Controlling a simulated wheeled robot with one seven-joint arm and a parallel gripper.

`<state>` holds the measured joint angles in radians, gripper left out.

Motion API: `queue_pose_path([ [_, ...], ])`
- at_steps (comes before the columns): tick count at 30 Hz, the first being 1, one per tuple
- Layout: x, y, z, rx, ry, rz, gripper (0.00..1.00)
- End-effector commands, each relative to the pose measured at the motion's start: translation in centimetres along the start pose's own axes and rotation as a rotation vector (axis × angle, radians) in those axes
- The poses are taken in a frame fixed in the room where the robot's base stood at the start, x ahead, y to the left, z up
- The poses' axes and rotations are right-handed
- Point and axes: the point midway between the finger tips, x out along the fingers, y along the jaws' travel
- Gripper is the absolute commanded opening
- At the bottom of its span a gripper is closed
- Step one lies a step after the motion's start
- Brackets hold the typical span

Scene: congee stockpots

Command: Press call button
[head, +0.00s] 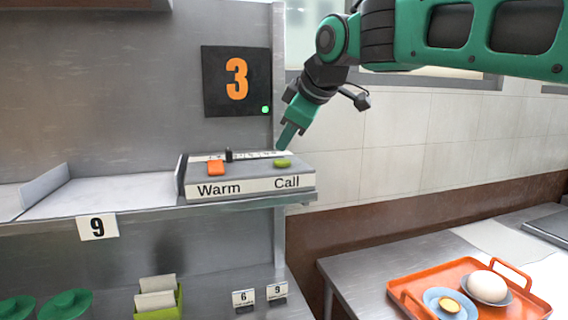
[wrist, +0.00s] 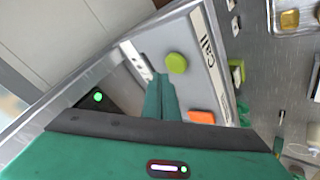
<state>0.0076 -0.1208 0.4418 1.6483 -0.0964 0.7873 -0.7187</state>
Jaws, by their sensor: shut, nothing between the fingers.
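The call button (head: 282,163) is a small green button above the word "Call" on a grey control box (head: 250,184). It also shows in the wrist view as a round green button (wrist: 176,63). An orange button (head: 216,168) sits above the word "Warm" on the same box. My green gripper (head: 285,143) is shut and empty, pointing down just above and behind the call button. In the wrist view, my fingertips (wrist: 160,80) are beside the button, apart from it in the picture. I cannot tell the exact height gap.
A black sign (head: 236,81) with an orange 3 and a lit green light is on the panel behind the box. The box stands on a metal shelf (head: 140,208). An orange tray (head: 415,285) with dishes lies on the lower right counter.

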Motion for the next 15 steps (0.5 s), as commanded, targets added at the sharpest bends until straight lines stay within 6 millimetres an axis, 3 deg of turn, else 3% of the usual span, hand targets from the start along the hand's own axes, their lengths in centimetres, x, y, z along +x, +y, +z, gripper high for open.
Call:
queue_pose_path([
  [15,-3.0,2.2,-2.2,0.000,0.000,-0.001,0.00],
])
